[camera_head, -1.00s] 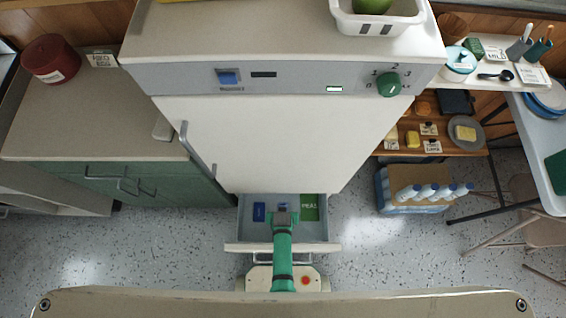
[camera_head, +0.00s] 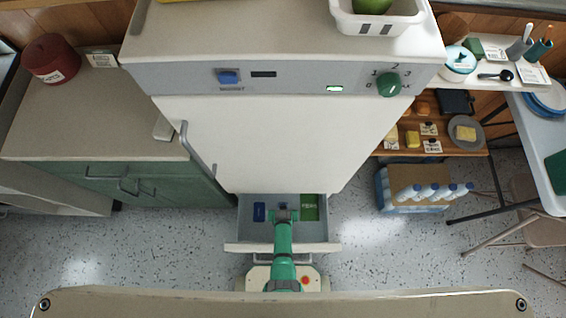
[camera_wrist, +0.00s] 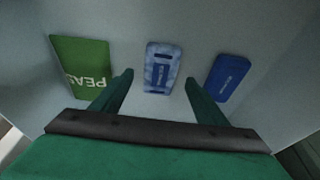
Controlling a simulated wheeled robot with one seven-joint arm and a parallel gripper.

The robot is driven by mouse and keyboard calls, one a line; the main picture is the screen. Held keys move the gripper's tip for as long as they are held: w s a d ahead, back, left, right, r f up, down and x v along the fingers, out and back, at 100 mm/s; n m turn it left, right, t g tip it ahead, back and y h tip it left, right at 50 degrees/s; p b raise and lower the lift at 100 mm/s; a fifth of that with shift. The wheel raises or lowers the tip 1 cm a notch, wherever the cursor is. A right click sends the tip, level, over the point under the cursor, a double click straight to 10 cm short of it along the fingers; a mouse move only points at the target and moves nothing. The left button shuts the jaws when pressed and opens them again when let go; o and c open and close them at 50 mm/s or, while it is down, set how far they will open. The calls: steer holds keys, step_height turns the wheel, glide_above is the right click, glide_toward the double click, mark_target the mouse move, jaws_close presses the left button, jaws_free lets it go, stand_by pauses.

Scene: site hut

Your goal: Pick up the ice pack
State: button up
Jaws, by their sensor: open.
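A mottled blue-and-white pack (camera_wrist: 161,68), which looks like the ice pack, lies flat in the open drawer (camera_head: 328,234) at the bottom of the white cabinet. A plain blue pack (camera_wrist: 227,77) lies to its right in the wrist view; its label is too small to read. My gripper (camera_wrist: 159,80) is open above the drawer. Its fingers stand on either side of the mottled pack in the wrist view, with nothing between them, and I cannot tell the height left. In the head view my gripper (camera_head: 285,215) partly hides that pack.
A green bag of peas (camera_wrist: 82,66) lies at the left in the wrist view. The white cabinet front (camera_head: 280,145) rises behind the drawer.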

steer(key=shift+x, duration=1.2)
steer(key=shift+c, duration=0.3)
steer(key=c, duration=1.1)
steer(key=shift+c, duration=0.2)
steer(key=shift+r, duration=0.2)
